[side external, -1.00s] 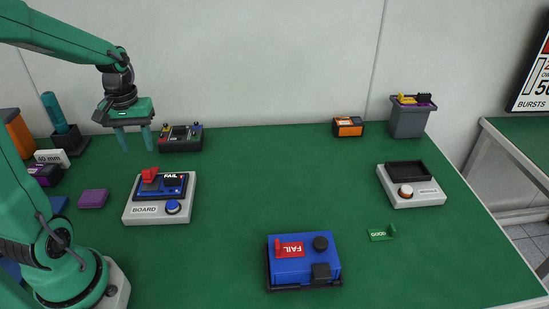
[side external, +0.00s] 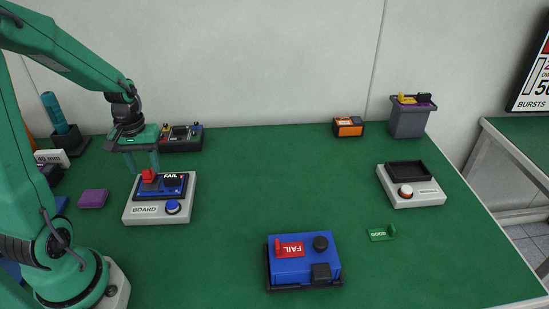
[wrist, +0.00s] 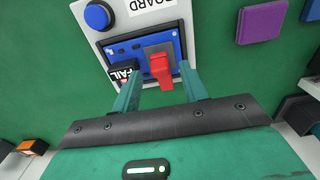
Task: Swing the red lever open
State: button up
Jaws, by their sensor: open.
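The red lever (side external: 149,174) stands on a blue board in the fixture labelled BOARD (side external: 133,213), at the left of the side view. In the wrist view the red lever (wrist: 161,70) shows between my two fingers, on a grey plate of the blue board (wrist: 126,51). My gripper (side external: 142,170) is open and points down over the back left of the fixture. Its fingertips are close around the lever; I cannot tell whether either touches it. A black FAIL tag (side external: 171,179) sits beside the lever.
A blue button (side external: 172,206) is at the fixture's front right. A blue box (side external: 290,268) with a red FAIL tag stands at the front middle. A purple block (side external: 93,198) lies left of the fixture. A dark control box (side external: 182,139) stands behind. The green table's middle is clear.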

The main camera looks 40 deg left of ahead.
jog(key=shift+f, duration=0.5)
grip_shut()
jog(key=shift+r, duration=0.1)
jog(key=shift+w+a+r+g+h, duration=0.65)
jog(key=shift+a+g+h, duration=0.15)
jog(key=shift+g, duration=0.5)
